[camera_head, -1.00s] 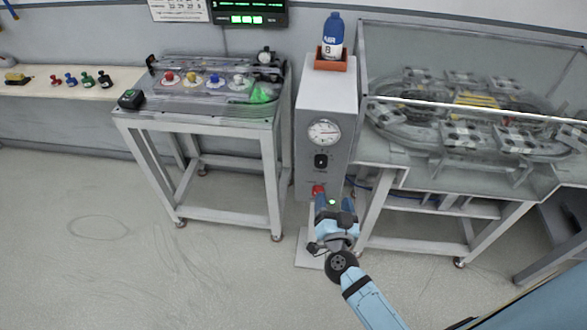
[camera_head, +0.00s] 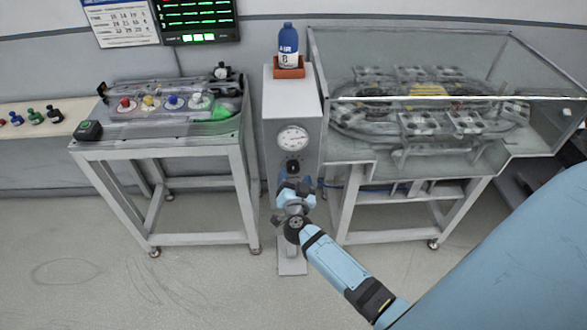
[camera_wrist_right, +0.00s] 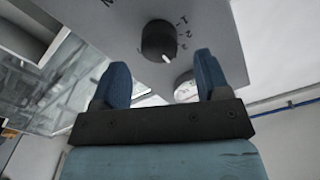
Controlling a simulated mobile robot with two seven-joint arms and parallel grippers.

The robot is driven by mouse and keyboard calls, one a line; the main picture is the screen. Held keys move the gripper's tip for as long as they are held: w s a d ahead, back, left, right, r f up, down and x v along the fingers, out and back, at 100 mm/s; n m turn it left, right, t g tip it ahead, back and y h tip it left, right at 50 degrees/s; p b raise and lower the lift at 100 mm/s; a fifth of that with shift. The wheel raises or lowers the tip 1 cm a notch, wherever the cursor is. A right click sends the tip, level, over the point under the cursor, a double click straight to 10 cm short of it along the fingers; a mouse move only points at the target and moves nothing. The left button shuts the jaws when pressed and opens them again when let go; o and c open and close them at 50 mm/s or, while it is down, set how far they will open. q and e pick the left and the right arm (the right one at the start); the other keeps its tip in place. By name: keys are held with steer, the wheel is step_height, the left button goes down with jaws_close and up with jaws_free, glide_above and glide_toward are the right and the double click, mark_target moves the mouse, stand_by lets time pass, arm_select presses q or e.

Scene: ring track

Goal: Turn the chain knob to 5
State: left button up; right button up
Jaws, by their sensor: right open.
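The black chain knob (camera_head: 293,167) is on the front of the grey pedestal, below the round gauge (camera_head: 292,138). In the right wrist view the knob (camera_wrist_right: 158,40) is round, with a white pointer mark toward the lower right. The digits 1, 2 and 3 show to its right; the pointer lies past them, and any further digits cannot be read. My right gripper (camera_head: 294,184) is just below the knob in the head view. In the wrist view its blue fingers (camera_wrist_right: 163,70) are apart and empty, short of the knob. My left gripper is out of view.
A blue bottle (camera_head: 288,40) stands in an orange holder (camera_head: 289,68) on the pedestal. A glass-walled track table (camera_head: 370,168) is close on the right, and a smaller table (camera_head: 180,151) with coloured pieces is on the left. Floor in front is open.

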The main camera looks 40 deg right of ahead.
mark_target(294, 170)
steer(key=shift+x, duration=1.95)
steer(key=c, duration=0.9)
